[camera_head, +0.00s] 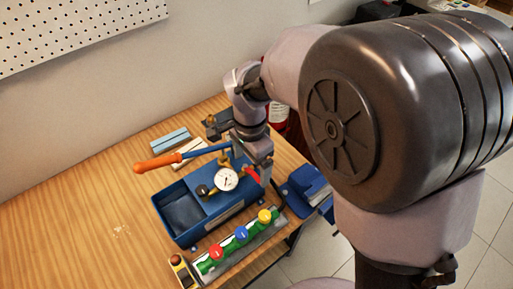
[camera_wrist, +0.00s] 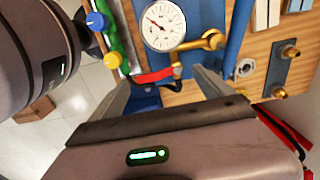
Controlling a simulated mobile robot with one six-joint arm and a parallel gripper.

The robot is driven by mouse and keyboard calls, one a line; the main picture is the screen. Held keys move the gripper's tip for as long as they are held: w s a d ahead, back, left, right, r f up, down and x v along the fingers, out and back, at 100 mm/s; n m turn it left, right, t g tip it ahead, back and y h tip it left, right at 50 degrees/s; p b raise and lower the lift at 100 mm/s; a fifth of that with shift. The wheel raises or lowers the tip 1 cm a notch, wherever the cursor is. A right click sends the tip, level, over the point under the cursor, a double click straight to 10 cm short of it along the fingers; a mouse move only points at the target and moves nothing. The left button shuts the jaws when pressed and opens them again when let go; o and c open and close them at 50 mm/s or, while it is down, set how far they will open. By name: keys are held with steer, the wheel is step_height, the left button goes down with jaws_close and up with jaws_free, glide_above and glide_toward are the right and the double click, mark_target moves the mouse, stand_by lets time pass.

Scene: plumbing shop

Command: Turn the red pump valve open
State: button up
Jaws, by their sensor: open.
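The red pump valve lever (camera_wrist: 154,76) shows in the wrist view just below the white pressure gauge (camera_wrist: 163,25). It lies between the tips of my gripper (camera_wrist: 164,80), whose two fingers are spread apart, with a gap visible on each side. In the head view the red lever (camera_head: 252,174) is a small piece right of the gauge (camera_head: 227,179), below my gripper (camera_head: 262,160), whose fingers are hard to make out there. The blue pump (camera_head: 188,236) sits on the wooden bench, with an orange-ended blue handle (camera_head: 158,162) reaching left.
A green manifold (camera_head: 228,257) with red, blue and yellow knobs lies along the bench's front edge. The left bench (camera_head: 70,215) is mostly clear.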

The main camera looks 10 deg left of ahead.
steer(key=shift+f, duration=0.95)
steer(key=c, duration=1.4)
